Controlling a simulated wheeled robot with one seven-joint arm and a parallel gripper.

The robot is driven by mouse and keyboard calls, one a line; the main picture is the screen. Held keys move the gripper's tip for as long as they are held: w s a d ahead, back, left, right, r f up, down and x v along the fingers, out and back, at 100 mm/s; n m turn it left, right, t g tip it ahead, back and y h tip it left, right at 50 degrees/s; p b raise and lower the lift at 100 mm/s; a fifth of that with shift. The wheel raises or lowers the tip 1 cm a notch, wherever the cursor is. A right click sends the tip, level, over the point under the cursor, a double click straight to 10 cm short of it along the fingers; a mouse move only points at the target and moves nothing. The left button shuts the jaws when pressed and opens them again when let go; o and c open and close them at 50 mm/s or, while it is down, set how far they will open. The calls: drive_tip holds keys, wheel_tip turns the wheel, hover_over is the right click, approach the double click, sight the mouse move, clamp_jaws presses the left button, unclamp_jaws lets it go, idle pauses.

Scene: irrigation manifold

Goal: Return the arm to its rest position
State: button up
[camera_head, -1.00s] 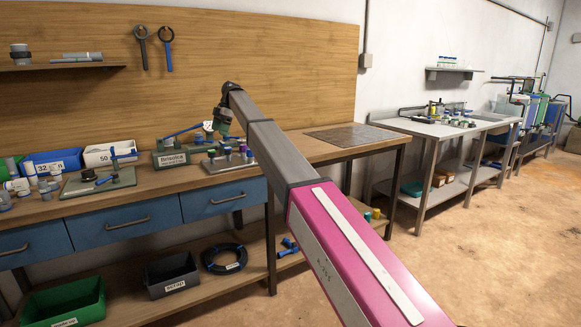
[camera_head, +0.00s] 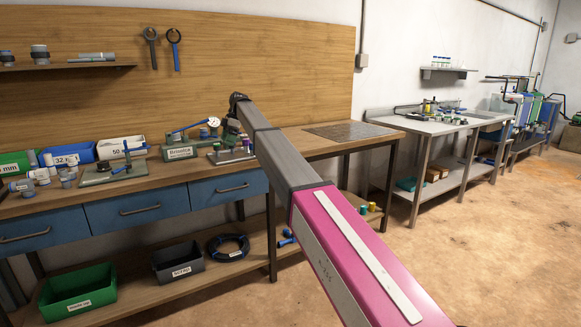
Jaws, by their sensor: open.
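My arm reaches from the lower right up to the back bench, with a magenta link and grey links ending in a dark wrist. My gripper (camera_head: 232,128) hangs at the far end of the arm, small and dark against the bench, partly hidden by the arm. Its jaws are open, and I see nothing held in them. It appears in front of or over the bench beside the dial gauge (camera_head: 213,122) and the small fixture with purple and green parts (camera_head: 232,154). I cannot tell its height above the bench.
The wooden bench (camera_head: 300,150) has a bare right part with a dark mat (camera_head: 353,131). Bins, including a blue one (camera_head: 68,153), and a clamp plate (camera_head: 112,173) stand at left. A grey table (camera_head: 432,122) is at right. The floor (camera_head: 480,240) at right is clear.

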drive_tip(key=s+d+f+m+t+h, duration=0.1)
drive_tip(key=s+d+f+m, duration=0.5)
drive_tip(key=d+f, duration=0.7)
drive_tip(key=s+d+f+m, duration=0.5)
drive_tip(key=s+d+f, duration=0.4)
drive_tip(key=d+f, duration=0.35)
drive_tip(key=s+d+f+m+h, duration=0.1)
drive_tip(key=s+d+f+m, duration=0.3)
drive_tip(key=s+d, duration=0.3)
drive_tip(key=s+d+f+m, duration=0.4)
drive_tip(key=s+d+f, duration=0.3)
drive_tip(key=s, duration=0.5)
drive_tip(key=s+d+f+m+t+h, duration=0.1)
drive_tip(key=s+d+f+m, duration=0.2)
drive_tip(key=s+d+f, duration=0.2)
drive_tip(key=s+d, duration=0.2)
drive_tip(key=s, duration=0.2)
drive_tip(key=shift+s+d+f+m+h, duration=0.2)
drive_tip(key=shift+s+d+m+h, duration=0.1)
drive_tip(key=shift+s+m, duration=0.1)
